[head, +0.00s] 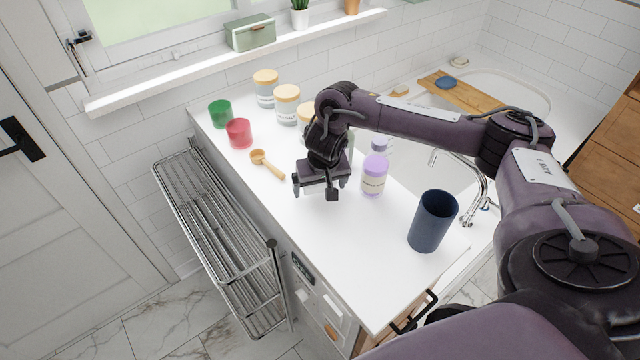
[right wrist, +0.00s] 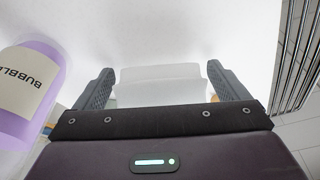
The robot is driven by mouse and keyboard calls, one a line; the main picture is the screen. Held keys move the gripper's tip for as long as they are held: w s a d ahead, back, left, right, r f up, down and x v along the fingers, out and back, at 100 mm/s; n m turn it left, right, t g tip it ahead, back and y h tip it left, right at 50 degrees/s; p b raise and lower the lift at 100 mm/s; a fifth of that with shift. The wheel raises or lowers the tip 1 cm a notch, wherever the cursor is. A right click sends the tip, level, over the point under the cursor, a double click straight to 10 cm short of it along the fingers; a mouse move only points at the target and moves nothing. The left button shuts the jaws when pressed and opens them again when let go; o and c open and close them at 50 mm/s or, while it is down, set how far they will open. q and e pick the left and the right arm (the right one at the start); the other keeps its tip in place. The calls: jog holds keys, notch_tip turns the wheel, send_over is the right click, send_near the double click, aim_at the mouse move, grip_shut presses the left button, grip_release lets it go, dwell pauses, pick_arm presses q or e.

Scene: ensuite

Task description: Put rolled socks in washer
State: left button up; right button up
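My right gripper (head: 320,190) hangs over the white counter, left of a purple-capped bottle. Its two fingers stand wide apart in the right wrist view (right wrist: 163,85). A pale, boxy shape (right wrist: 160,82) shows between them; I cannot tell what it is or whether it is touched. No rolled socks can be made out. A white appliance front with a dark panel (head: 303,268), perhaps the washer, is under the counter's front edge; its door cannot be made out. My left gripper is not in view.
On the counter (head: 350,270) stand the purple-capped bottle (head: 374,176), a dark blue cup (head: 433,220), green (head: 220,113) and red (head: 238,133) cups, a wooden scoop (head: 267,164) and lidded jars (head: 286,104). A metal rack (head: 215,225) stands left; a tap (head: 470,170) is right.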

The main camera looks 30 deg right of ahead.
jog(key=shift+r, duration=0.25)
jog(key=p+v, duration=0.4)
jog(key=v, duration=0.8)
jog(key=shift+s+a+f, duration=0.1)
